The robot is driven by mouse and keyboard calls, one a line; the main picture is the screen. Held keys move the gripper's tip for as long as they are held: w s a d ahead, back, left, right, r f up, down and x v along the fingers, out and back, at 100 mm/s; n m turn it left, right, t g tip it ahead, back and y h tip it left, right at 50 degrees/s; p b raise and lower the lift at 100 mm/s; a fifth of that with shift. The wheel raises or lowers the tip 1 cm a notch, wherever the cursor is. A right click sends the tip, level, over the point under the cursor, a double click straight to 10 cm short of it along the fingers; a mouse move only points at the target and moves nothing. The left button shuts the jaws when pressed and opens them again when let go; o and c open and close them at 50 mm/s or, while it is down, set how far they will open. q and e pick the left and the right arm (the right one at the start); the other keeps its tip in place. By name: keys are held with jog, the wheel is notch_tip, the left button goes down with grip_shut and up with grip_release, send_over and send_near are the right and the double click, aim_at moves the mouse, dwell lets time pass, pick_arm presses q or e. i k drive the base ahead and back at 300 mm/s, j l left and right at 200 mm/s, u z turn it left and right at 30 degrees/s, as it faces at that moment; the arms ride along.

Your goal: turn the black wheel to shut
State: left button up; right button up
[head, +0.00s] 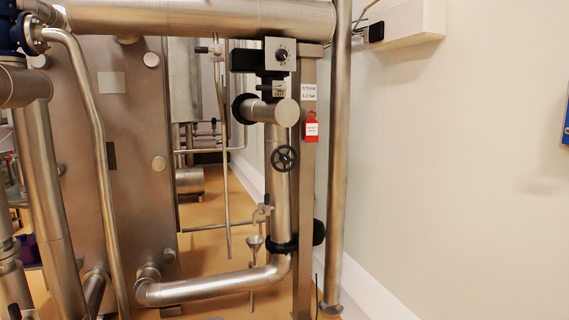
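The black wheel (285,158) is a small spoked handwheel. It is in the middle of the head view, in front of a vertical steel pipe (278,205). It faces me and nothing covers it. Whether its valve is open or shut cannot be told from this view. Neither of my grippers is in view.
A steel post with a red tag (312,130) stands just right of the wheel. A black-and-steel device (279,56) sits above it. A small funnel (254,243) and a bent pipe (215,288) are below. A white wall (460,170) fills the right.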

aim_at(286, 159)
jog(key=i+l, duration=0.15)
jog(key=l, duration=0.2)
jog(key=i+l, duration=0.2)
jog(key=l, duration=0.2)
jog(key=i+l, duration=0.15)
jog(key=l, duration=0.2)
jog(key=i+l+u, duration=0.15)
jog(key=l+u, duration=0.6)
jog(key=i+l, duration=0.05)
jog(key=l, duration=0.05)
